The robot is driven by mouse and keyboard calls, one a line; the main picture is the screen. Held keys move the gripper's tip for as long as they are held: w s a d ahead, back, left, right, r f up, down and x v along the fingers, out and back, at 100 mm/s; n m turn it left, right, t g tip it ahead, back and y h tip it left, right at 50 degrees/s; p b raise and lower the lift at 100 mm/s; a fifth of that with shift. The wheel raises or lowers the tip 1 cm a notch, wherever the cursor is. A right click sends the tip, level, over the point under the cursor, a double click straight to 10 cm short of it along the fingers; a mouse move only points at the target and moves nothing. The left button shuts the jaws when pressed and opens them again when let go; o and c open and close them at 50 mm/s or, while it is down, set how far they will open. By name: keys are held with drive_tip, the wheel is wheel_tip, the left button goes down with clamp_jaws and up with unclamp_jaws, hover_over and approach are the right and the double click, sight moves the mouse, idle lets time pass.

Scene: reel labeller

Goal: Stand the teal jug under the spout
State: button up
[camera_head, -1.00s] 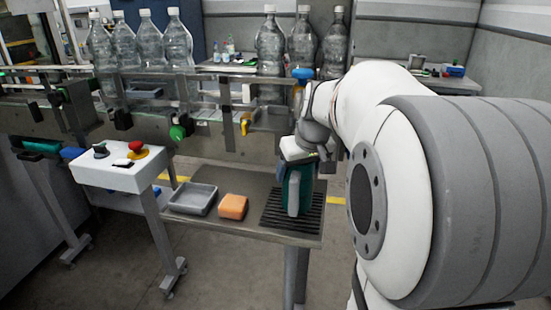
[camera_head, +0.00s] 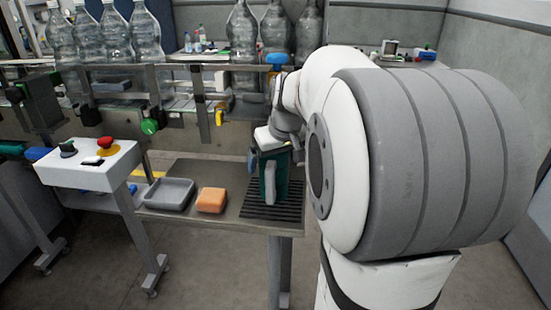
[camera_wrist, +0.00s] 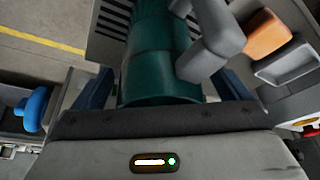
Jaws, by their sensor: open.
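The teal jug (camera_head: 267,180) stands upright on the dark slatted grate (camera_head: 292,212) at the right end of the low metal table. Its grey handle (camera_head: 270,184) faces my body camera. In the wrist view the teal jug (camera_wrist: 158,62) lies between two blue fingers, with its grey handle (camera_wrist: 215,48) to the right. My gripper (camera_head: 268,160) is at the jug's top, open, with a finger on either side; contact cannot be told. A blue knob (camera_head: 277,59) is above and behind the gripper. The spout's outlet cannot be made out.
Left of the grate are an orange sponge-like block (camera_head: 211,200) and a shallow grey tray (camera_head: 170,194). A control box (camera_head: 92,172) with a red button stands further left. Large clear bottles (camera_head: 243,45) line the conveyor behind. The table front is clear.

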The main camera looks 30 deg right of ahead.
drive_tip(key=shift+r, duration=0.1)
drive_tip(key=shift+r, duration=0.35)
drive_tip(key=s+r, duration=0.2)
drive_tip(key=s, duration=1.1)
drive_tip(key=s+a+f+g, duration=0.1)
drive_tip(key=s+a+f, duration=0.2)
drive_tip(key=a+f, duration=0.3)
drive_tip(key=s+a+f+g, duration=0.1)
drive_tip(key=s+a+f, duration=0.1)
drive_tip(key=a+f, duration=0.4)
drive_tip(key=shift+s+a+b, duration=0.4)
drive_tip(key=shift+a+b, duration=0.05)
drive_tip(key=shift+a, duration=0.5)
